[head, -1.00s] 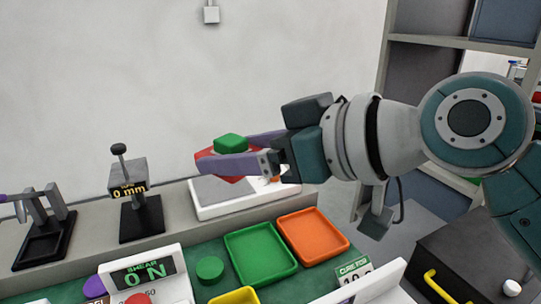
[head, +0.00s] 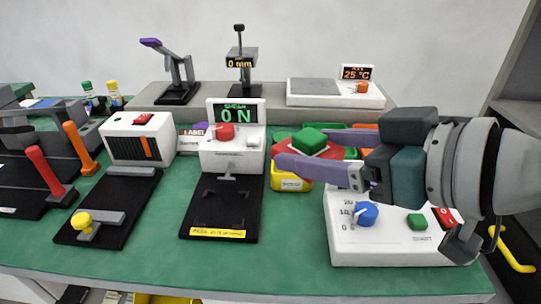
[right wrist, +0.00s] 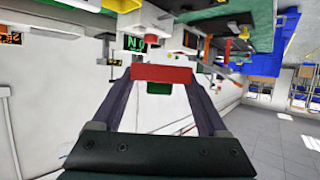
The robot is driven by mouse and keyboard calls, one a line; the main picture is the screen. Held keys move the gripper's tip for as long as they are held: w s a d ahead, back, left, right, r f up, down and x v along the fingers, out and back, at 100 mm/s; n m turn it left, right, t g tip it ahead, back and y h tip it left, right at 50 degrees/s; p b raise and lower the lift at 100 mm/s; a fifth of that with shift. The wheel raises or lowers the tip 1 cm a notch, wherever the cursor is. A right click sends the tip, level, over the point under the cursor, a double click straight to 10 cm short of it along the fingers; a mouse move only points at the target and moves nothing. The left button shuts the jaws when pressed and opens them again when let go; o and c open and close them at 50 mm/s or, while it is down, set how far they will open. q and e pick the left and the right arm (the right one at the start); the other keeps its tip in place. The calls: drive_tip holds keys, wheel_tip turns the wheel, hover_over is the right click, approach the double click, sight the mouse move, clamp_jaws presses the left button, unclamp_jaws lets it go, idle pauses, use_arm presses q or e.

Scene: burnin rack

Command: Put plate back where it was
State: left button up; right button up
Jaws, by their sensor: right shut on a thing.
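The plate (head: 282,147) is a flat red piece with a green block (head: 309,140) on top of it. My right gripper (head: 308,153) comes in from the right in the head view and is shut on the plate, with one purple finger on each side. It holds the plate raised above the bench, in front of the green and orange trays. In the right wrist view the red plate (right wrist: 162,74) spans between the two fingertips, with the green block (right wrist: 159,88) against it. My left gripper is not in view.
Below and right of the gripper stands a white device with a blue knob (head: 366,213). Left is the shear tester (head: 232,152) reading 0 N, with its black base. A hotplate (head: 316,87) showing 25 °C sits on the back ledge. Green bench top (head: 290,240) is clear in front.

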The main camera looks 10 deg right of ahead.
wheel_tip(320, 180, down, 10)
drive_tip(key=b, duration=0.3)
drive_tip(key=shift+r, duration=0.15)
drive_tip(key=shift+f+b, duration=0.7)
drive_tip(key=shift+b, duration=0.05)
drive_tip(key=o, duration=1.4)
drive_tip(key=shift+r, duration=0.1)
